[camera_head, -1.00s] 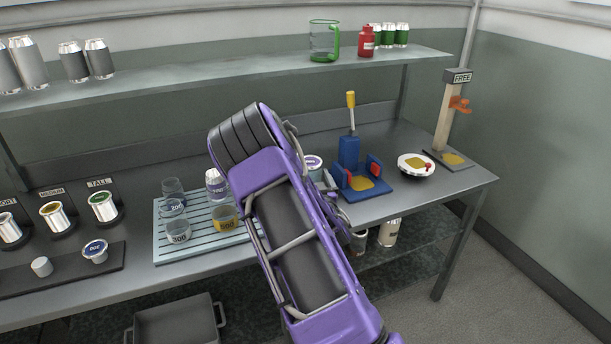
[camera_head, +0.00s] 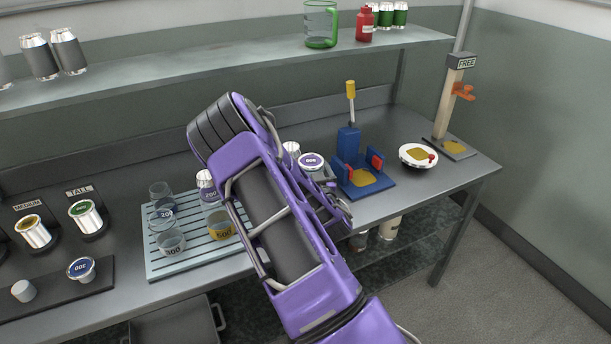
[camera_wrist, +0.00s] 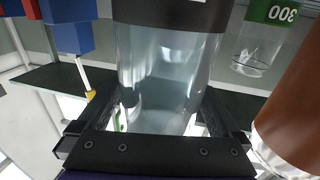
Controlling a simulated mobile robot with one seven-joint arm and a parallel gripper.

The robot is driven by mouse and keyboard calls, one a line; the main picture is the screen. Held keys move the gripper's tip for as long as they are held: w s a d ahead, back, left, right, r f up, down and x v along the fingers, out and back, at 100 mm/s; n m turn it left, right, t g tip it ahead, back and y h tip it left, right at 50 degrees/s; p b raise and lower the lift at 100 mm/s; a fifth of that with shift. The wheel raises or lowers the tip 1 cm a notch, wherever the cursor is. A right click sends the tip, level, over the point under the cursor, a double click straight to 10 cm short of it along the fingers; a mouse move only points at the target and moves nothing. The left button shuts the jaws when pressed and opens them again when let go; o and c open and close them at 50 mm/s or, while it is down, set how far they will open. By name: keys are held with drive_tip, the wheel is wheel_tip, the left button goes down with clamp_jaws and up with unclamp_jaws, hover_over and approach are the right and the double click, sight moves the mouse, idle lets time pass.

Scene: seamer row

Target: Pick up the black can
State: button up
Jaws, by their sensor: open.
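In the wrist view a large clear, shiny cylinder with a black band (camera_wrist: 172,14) fills the middle, directly in front of my gripper (camera_wrist: 155,118). The gripper's dark jaws are open on either side of its lower part in the picture; I cannot tell whether they touch it. I cannot tell for sure whether this is the black can. In the head view, my purple arm covers the gripper and whatever is before it. Dark grey cans with silver ends (camera_head: 68,50) stand on the upper shelf at the left.
A brown can (camera_wrist: 293,105) and a clear vessel with a green 300 label (camera_wrist: 268,38) are close by in the wrist view.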

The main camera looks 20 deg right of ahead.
drive_tip(key=shift+w, duration=0.1)
drive_tip(key=shift+r, duration=0.1)
clamp_jaws()
idle(0.5)
